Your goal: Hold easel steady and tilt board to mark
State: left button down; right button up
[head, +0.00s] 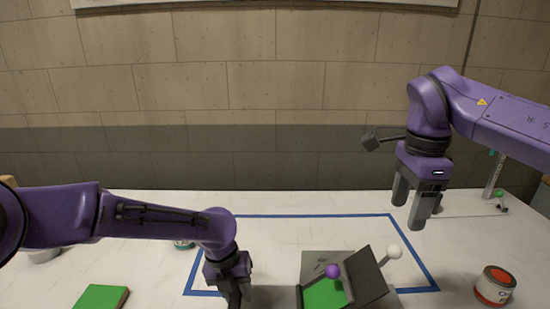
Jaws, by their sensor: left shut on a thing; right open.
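The easel stands at the bottom middle of the head view, partly cut off by the lower edge. Its grey base (272,297) carries a dark tilted board (366,275), a green face (322,295), a purple ball (332,271) and a white ball knob (394,252) on a short stem at the right. My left gripper (233,300) points down at the left end of the base and is shut on the easel; its fingertips are hardly visible. My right gripper (408,210) is open and empty, in the air above and behind the white knob, touching nothing.
Blue tape (300,215) outlines a rectangle on the white table (150,220). A green block (101,297) lies at the front left. A can with a red top (495,286) stands at the right. A thin stand (493,178) is at the back right. The table behind the easel is clear.

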pick_arm(q)
jog(key=c, duration=0.7)
grip_release()
jog(key=shift+o, duration=0.2)
